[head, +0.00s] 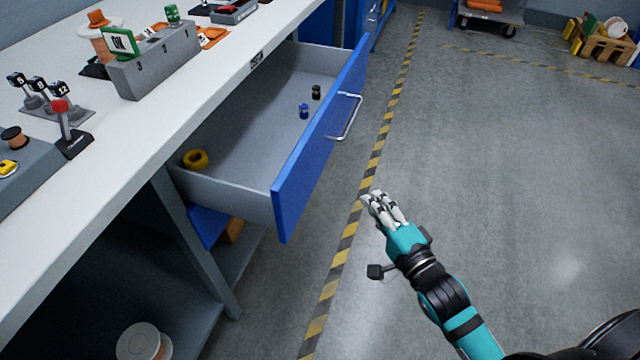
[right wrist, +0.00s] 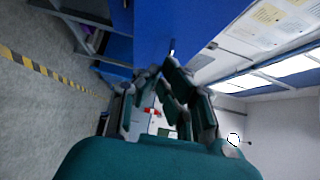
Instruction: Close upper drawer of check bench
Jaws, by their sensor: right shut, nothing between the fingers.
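The upper drawer (head: 290,192) of the check bench (head: 140,165) is pulled far out, its blue front facing right. Its silver bar handle (head: 347,118) is on the front's outer face. Inside lie a yellow roll (head: 196,159), a blue small part (head: 304,111) and a black small part (head: 316,92). My right gripper (head: 372,202) is shut and empty, to the right of and apart from the drawer front. In the right wrist view the gripper's fingers (right wrist: 162,95) show close up, with a blue surface (right wrist: 185,30) beyond. My left gripper is not in view.
The bench top holds a grey numbered block (head: 155,65), a red-knobbed lever (head: 65,125) and an orange spool (head: 98,38). A bench leg (head: 195,240) stands below the drawer. The floor on the right is open, with a yellow-black stripe (head: 345,240). A wooden pallet (head: 600,45) is far right.

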